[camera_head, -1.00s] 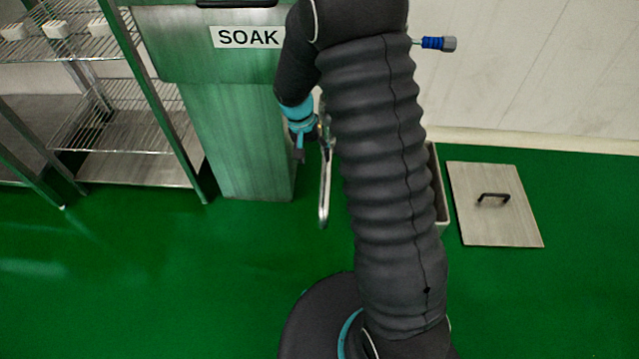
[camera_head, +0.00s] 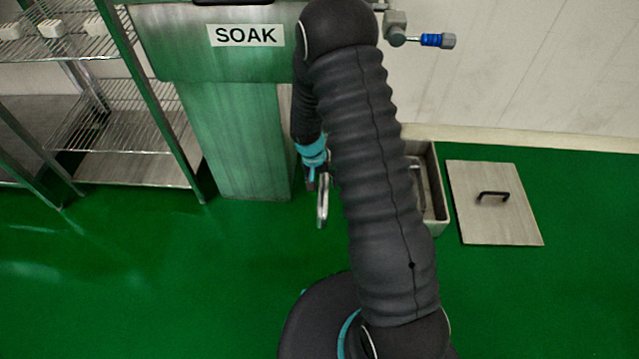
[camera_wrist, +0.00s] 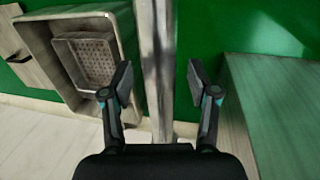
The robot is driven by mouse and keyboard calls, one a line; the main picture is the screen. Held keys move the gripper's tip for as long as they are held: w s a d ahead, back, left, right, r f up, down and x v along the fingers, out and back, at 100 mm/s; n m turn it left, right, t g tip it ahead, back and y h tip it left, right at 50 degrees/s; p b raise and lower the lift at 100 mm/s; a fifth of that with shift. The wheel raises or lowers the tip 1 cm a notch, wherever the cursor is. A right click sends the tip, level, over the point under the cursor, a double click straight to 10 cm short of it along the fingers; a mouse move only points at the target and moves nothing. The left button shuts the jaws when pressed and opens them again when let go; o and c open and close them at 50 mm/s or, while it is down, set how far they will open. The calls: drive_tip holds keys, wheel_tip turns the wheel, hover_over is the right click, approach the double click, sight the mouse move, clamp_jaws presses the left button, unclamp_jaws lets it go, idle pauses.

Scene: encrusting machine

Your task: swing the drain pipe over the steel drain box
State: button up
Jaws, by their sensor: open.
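The drain pipe (camera_head: 322,205) is a slim steel tube hanging by the soak tank, its upper part hidden by my arm. In the wrist view the drain pipe (camera_wrist: 156,45) runs upright between my open fingers, with a gap on either side. My gripper (camera_wrist: 158,84) looks empty; it also shows in the head view (camera_head: 312,180), beside the pipe. The steel drain box (camera_head: 440,212) stands on the floor right of the pipe, partly behind my arm. In the wrist view the drain box (camera_wrist: 42,48) lies left of the pipe, with a perforated basket (camera_wrist: 88,60) inside.
The soak tank (camera_head: 240,140) stands left of the pipe. A wire shelf (camera_head: 130,120) is at far left. A flat lid (camera_head: 490,225) with a black handle lies on the floor right of the box. A blue-handled valve (camera_head: 432,41) juts from the wall. The front floor is clear.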

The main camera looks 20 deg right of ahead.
drive_tip(key=shift+f, duration=0.2)
clamp_jaws()
drive_tip(key=shift+a, duration=0.15)
drive_tip(key=shift+d, duration=0.25)
